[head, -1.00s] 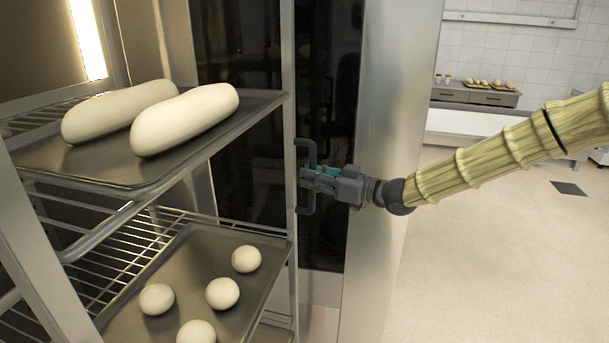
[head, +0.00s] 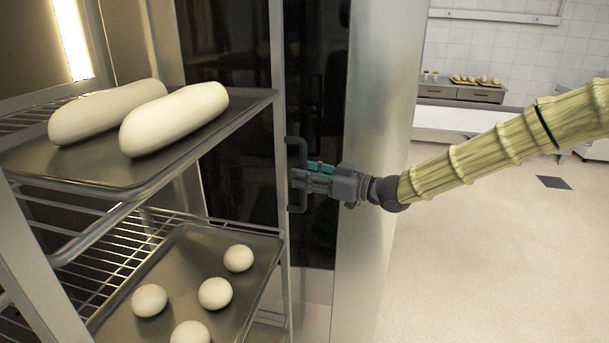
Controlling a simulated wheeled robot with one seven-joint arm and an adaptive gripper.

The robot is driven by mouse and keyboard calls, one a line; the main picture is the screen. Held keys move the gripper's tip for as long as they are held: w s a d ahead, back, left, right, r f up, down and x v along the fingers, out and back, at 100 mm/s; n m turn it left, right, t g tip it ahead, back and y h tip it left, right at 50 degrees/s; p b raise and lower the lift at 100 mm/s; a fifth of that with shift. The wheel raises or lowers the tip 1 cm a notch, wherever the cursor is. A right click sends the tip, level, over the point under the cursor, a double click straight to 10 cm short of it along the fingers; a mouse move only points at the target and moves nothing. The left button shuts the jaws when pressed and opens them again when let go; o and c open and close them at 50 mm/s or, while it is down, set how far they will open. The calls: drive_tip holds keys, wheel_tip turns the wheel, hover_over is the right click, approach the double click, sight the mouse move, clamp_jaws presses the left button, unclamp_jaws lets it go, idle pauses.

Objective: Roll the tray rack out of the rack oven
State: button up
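The tray rack (head: 279,170) stands at the left, with metal posts and wire shelves. Its upper tray (head: 95,176) holds two long pale loaves, and its lower tray (head: 150,262) holds several round dough balls. A dark bracket-shaped handle (head: 291,143) sits on the rack's right front post. My gripper (head: 300,180) comes from the right and its fingers are at the handle's upright bar. They look closed around it, though the tips are partly hidden by the handle. The rack oven (head: 130,40) is behind the rack, with a lit strip at upper left.
A tall steel panel (head: 375,150) with dark glass beside it stands just behind my gripper. The pale floor (head: 480,260) at the right is open. A counter (head: 460,93) with a tray of baked goods is at the back wall.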

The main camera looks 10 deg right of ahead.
drive_tip(key=v, duration=1.1)
drive_tip(key=shift+d, duration=0.2)
drive_tip(key=shift+f, duration=0.1)
drive_tip(key=s+a+f+m+g+h, duration=0.1)
drive_tip(key=s+a+f+m+h, duration=0.2)
drive_tip(key=f, duration=0.9)
drive_tip(key=s+a+f+m+g+h, duration=0.1)
drive_tip(key=s+f+m+h, duration=0.3)
drive_tip(key=f, duration=0.8)
drive_tip(key=s+a+f+m+g+h, duration=0.15)
drive_tip(key=s+f, duration=0.35)
drive_tip(key=f, duration=0.7)
drive_tip(key=s+f+m+g+h, duration=0.1)
drive_tip(key=s+f, duration=0.4)
drive_tip(key=s, duration=0.5)
drive_tip(key=s+d+f+g+h, duration=0.1)
drive_tip(key=s+f+g+h, duration=0.2)
drive_tip(key=s+f, duration=0.3)
drive_tip(key=s+d+f+m+g+h, duration=0.1)
drive_tip(key=s+f, duration=0.4)
drive_tip(key=s, duration=0.9)
drive_tip(key=shift+s+d+f+m+g+h, duration=0.25)
drive_tip(key=shift+f+m+g+h, duration=0.15)
drive_tip(key=shift+g, duration=0.75)
